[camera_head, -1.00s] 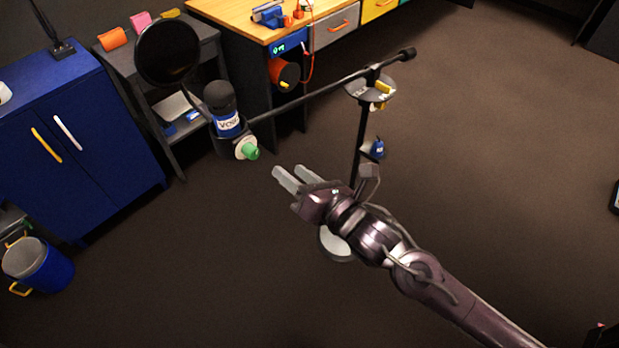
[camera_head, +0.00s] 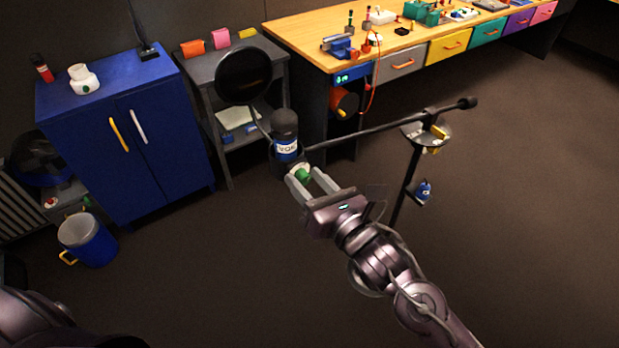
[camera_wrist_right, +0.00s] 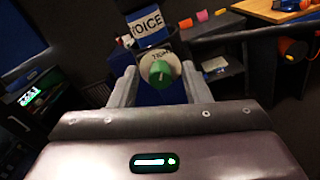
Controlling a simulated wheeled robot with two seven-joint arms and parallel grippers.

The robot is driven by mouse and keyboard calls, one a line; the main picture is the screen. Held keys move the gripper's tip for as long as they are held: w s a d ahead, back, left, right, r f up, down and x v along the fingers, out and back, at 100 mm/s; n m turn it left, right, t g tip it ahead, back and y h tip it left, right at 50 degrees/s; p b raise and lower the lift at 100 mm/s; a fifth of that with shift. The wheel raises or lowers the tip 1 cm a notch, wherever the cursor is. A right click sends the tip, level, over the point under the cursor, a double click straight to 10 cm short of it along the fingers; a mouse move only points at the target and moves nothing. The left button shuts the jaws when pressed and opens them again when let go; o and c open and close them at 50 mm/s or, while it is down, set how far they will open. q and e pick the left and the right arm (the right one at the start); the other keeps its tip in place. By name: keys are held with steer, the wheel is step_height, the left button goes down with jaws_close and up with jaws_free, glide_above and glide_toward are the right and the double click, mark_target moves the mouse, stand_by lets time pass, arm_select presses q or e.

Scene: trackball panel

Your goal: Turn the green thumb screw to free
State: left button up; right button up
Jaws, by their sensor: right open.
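The green thumb screw (camera_head: 302,174) sits on a pale round collar at the side of the black and blue microphone (camera_head: 287,148), on a boom stand. My right gripper (camera_head: 306,177) is open, with one finger on each side of the screw. In the right wrist view the screw (camera_wrist_right: 160,75) shows between the two fingers, with dark gaps on both sides. A white disc (camera_wrist_right: 152,60) with small lettering, hard to read, lies behind the screw. My left gripper is not in view.
The round pop filter (camera_head: 243,75) hangs left of the microphone. The boom (camera_head: 385,133) runs right to the stand's upright. A blue cabinet (camera_head: 170,165) stands left, a wooden workbench (camera_head: 305,35) behind. The floor at the right is clear.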

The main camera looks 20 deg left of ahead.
steer(key=shift+c, duration=1.3)
jaws_close()
